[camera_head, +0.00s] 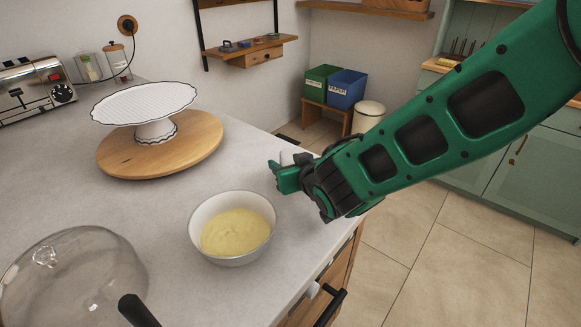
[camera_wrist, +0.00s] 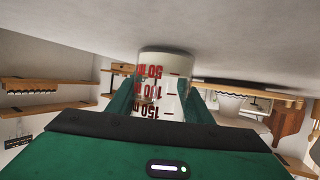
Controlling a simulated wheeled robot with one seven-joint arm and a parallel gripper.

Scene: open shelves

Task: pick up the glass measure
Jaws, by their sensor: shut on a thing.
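The glass measure (camera_wrist: 162,85) is a clear cup with red markings, 50, 100 and 150, which appear upside down in the wrist view. It sits between the two green fingers of my gripper (camera_head: 284,174), which is shut on it. In the wrist view the base of the measure is against or very close to the pale countertop; I cannot tell whether it touches. In the head view my gripper is low at the counter's right edge, and the measure is mostly hidden behind it.
A bowl of yellow mixture (camera_head: 236,232) stands in front of my gripper. A white cake stand (camera_head: 145,104) rests on a round wooden board (camera_head: 195,150) to the left. A glass dome (camera_head: 75,285) is at front left. The counter (camera_head: 165,205) is clear between them.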

